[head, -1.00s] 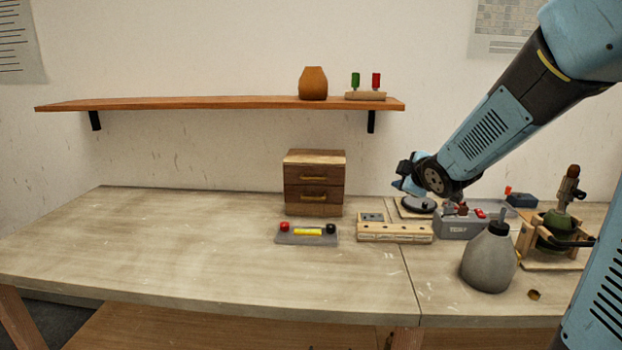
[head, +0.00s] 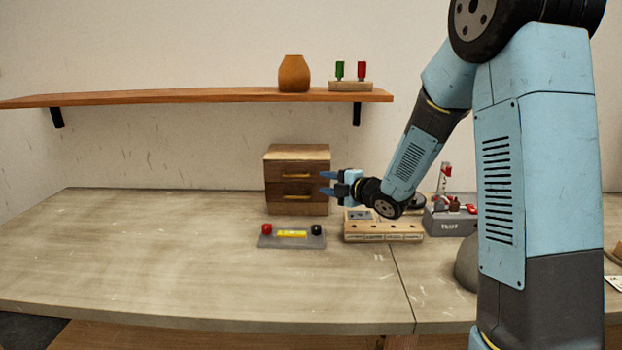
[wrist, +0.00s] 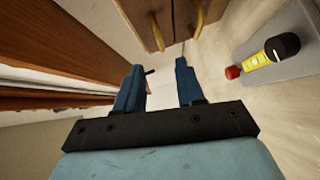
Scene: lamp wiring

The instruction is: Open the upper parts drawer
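The small wooden drawer cabinet (head: 297,152) stands at the back of the bench, both drawers looking shut. The upper parts drawer's pale bar handle (head: 297,175) is above a similar lower handle (head: 297,197). My gripper (head: 324,182) is open and empty at the cabinet's right front side, its fingers one above the other. In the wrist view the cabinet is at the top. The upper handle (wrist: 155,32) is ahead, sideways between the lines of the two blue fingers (wrist: 157,66), apart from them. The lower handle (wrist: 199,18) is further right.
A grey base with red and black knobs and a yellow bar (head: 292,234) lies in front of the cabinet. A wooden block (head: 383,231) and grey box (head: 450,221) stand to the right. A shelf (head: 180,98) overhangs behind. The bench's left is clear.

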